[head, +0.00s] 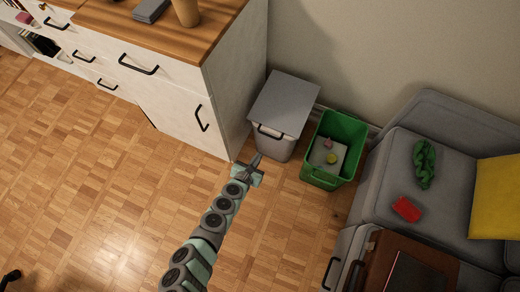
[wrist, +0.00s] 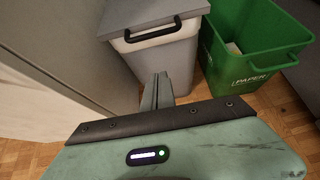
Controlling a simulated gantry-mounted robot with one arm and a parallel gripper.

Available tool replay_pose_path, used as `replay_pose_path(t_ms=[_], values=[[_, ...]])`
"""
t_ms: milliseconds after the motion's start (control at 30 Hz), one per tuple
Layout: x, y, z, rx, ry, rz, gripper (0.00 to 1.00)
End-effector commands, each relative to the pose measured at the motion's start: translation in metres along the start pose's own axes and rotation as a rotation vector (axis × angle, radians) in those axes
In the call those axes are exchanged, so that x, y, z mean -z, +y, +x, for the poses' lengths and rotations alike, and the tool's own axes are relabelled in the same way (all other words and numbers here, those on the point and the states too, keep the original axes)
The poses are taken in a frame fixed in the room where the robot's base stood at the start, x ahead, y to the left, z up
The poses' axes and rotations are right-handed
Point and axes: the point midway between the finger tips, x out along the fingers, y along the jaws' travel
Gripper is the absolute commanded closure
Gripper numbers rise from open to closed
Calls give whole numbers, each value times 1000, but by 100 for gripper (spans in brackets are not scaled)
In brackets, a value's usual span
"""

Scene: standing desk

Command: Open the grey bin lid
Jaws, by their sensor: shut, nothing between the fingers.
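The grey bin (head: 277,145) stands on the floor between the white cabinet and the green bin. Its flat grey lid (head: 285,101) lies closed on top, with a black handle (head: 269,132) at the front edge. In the wrist view the lid (wrist: 150,14) and the black handle (wrist: 152,29) show beyond my fingers, and the bin's pale body (wrist: 168,60) is below. My gripper (head: 256,160) is shut and empty, in front of the bin and apart from the handle. It also shows in the wrist view (wrist: 162,78), with the fingers together below the handle.
The open green bin (head: 320,177), marked PAPER, stands right of the grey bin with a few items inside. The white cabinet (head: 190,107) is close on the left. A grey sofa (head: 450,150) stands at the right. The wooden floor (head: 100,170) in front is mostly clear.

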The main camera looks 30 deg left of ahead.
Motion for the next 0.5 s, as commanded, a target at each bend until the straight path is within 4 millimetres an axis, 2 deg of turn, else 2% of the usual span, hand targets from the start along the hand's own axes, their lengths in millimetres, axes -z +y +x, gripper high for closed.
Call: replay_pose_path(t_ms=[100, 500], values=[[-2, -2, 21, 0, -6, -6, 100], [0, -3, 79, 3, -4, -7, 100]])
